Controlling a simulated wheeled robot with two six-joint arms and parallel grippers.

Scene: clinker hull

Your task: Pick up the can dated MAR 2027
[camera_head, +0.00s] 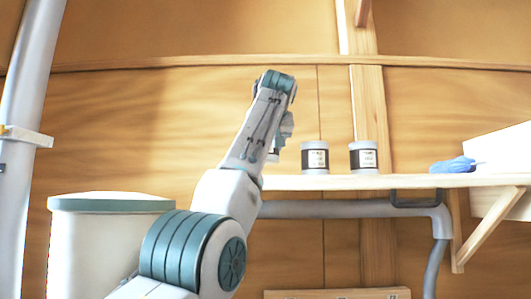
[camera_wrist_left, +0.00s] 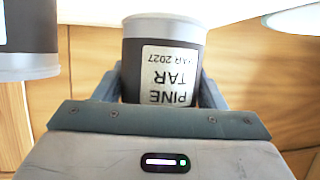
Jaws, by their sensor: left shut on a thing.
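My left gripper (camera_wrist_left: 160,85) is shut on a dark can with a white label (camera_wrist_left: 168,66). In the left wrist view the label appears upside down and reads PINE TAR with "AR 2027"; the letter before "AR" is unclear. In the head view my left arm reaches up to the shelf's left end, and its wrist mostly hides the held can; only a pale bit shows beside it. I cannot tell whether the can is clear of the shelf. Two similar cans, a nearer one (camera_head: 315,158) and a right one (camera_head: 364,158), stand upright on the shelf; their dates are too small to read.
The wooden shelf (camera_head: 400,181) has a grey rail beneath it. A blue crumpled thing (camera_head: 453,165) and a white box (camera_head: 497,152) are at its right. A white bin with a teal lid (camera_head: 110,202) stands at left. Another can (camera_wrist_left: 30,40) is close by in the wrist view.

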